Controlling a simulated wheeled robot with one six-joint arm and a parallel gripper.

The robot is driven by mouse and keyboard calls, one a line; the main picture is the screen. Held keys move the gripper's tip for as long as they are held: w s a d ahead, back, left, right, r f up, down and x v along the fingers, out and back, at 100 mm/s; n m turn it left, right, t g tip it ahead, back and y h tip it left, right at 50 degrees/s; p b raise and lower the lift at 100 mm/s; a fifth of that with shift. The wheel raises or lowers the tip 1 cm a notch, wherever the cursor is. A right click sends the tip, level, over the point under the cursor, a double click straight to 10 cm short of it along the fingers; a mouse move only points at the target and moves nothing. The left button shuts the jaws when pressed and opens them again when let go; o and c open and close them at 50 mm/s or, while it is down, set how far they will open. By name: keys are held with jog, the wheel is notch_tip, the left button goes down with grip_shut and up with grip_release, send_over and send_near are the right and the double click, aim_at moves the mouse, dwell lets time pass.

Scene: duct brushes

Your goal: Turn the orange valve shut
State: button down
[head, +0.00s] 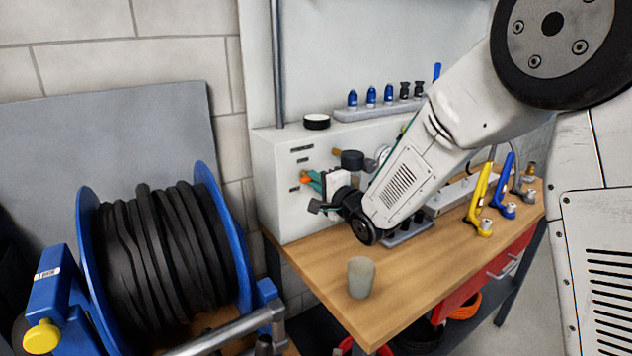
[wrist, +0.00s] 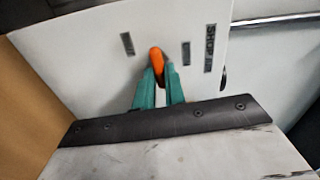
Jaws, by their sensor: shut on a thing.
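The orange valve handle (head: 305,180) sits on the front face of the pale panel box (head: 285,215) on the bench. It also shows in the wrist view (wrist: 156,60), standing out between small dark labels. My gripper (head: 315,182) is at the panel with its teal fingers on either side of the orange handle. In the wrist view the fingers (wrist: 158,84) are shut on the handle, which sticks up past their tips. The valve's body is hidden behind the fingers and handle.
A grey cup (head: 361,277) stands on the wooden bench (head: 400,300) below my arm. Yellow (head: 479,195) and blue (head: 503,190) tools are on the right. A large black hose reel (head: 165,260) stands at left. The bench front is mostly clear.

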jog(key=shift+m, duration=0.5)
jog(key=shift+f, duration=0.1)
jog(key=c, duration=1.5)
grip_release()
jog(key=shift+o, duration=0.2)
jog(key=v, duration=0.7)
jog(key=shift+s+d, duration=0.25)
jog(key=shift+s, duration=0.1)
jog(key=shift+d, duration=0.1)
